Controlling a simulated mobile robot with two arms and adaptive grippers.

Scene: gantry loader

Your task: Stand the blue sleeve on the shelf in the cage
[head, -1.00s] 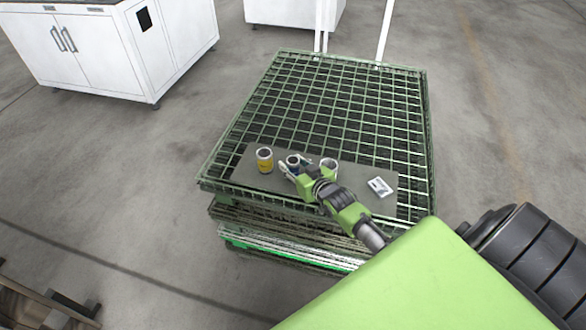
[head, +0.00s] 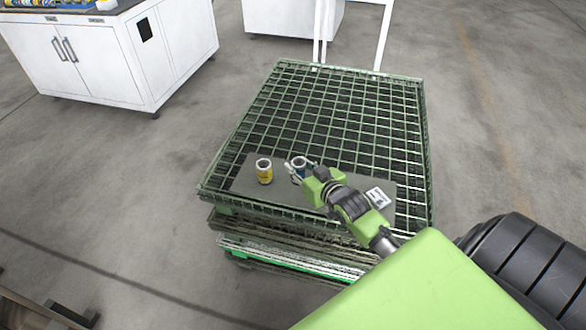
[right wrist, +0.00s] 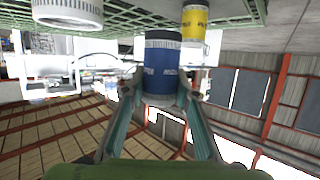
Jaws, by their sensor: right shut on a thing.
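The blue sleeve (head: 299,172) is upright above or on the grey shelf (head: 248,187) in the green wire cage (head: 425,150). My right gripper (head: 303,174) is shut on it. In the right wrist view, which is upside down, the blue sleeve (right wrist: 161,72) sits between the two fingers (right wrist: 163,92). I cannot tell whether its base touches the shelf. My left gripper is not in view.
A yellow sleeve (head: 264,172) stands left of the blue one. White cabinets (head: 110,60) stand behind.

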